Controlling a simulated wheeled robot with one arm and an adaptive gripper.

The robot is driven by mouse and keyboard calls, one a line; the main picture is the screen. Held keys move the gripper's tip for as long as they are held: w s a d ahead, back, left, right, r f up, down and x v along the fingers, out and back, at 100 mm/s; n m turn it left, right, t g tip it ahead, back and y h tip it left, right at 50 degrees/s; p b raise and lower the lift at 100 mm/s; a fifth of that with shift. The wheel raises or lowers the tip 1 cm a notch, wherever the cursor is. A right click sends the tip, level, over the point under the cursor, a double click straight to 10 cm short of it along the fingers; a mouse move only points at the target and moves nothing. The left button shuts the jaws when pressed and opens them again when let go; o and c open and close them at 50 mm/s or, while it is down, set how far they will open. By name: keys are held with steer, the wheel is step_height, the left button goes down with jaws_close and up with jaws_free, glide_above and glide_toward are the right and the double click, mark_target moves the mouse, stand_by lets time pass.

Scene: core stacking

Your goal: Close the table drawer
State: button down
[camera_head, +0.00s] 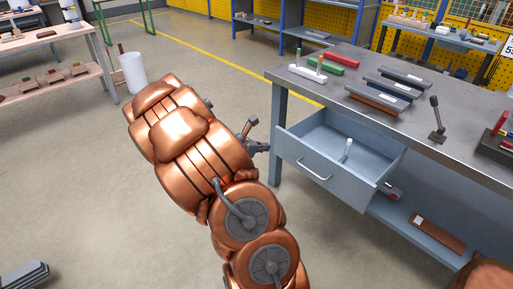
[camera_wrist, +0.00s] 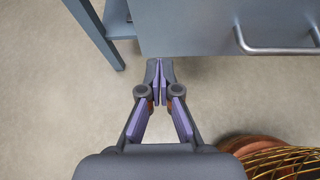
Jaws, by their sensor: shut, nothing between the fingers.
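The table drawer (camera_head: 325,165) is a blue-grey metal box, pulled out from under the workbench top (camera_head: 360,110). A white-tipped item (camera_head: 346,150) lies inside it. Its front has a silver bar handle (camera_head: 314,168). In the wrist view, the drawer front (camera_wrist: 190,28) and its handle (camera_wrist: 275,45) are at the top and upper right. My gripper (camera_wrist: 160,62) is shut and empty, its fingertips close to the lower edge of the drawer front, left of the handle. I cannot tell whether they touch. In the head view, my gripper (camera_head: 258,145) is partly hidden by my arm, left of the drawer.
The bench leg (camera_head: 278,135) stands left of the drawer. Several bars and a small dark lever stand (camera_head: 437,120) are on the bench top. A lower shelf (camera_head: 415,225) holds a dark red block (camera_head: 437,233). Open floor (camera_head: 340,250) lies in front of the drawer.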

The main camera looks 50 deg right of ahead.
mark_target(281, 142)
steer(key=d, duration=0.3)
steer(key=s+d+f, duration=0.1)
steer(key=shift+d+f, duration=0.1)
steer(key=shift+d, duration=0.05)
steer(key=shift+s+d, duration=0.1)
steer(key=shift+d, duration=0.7)
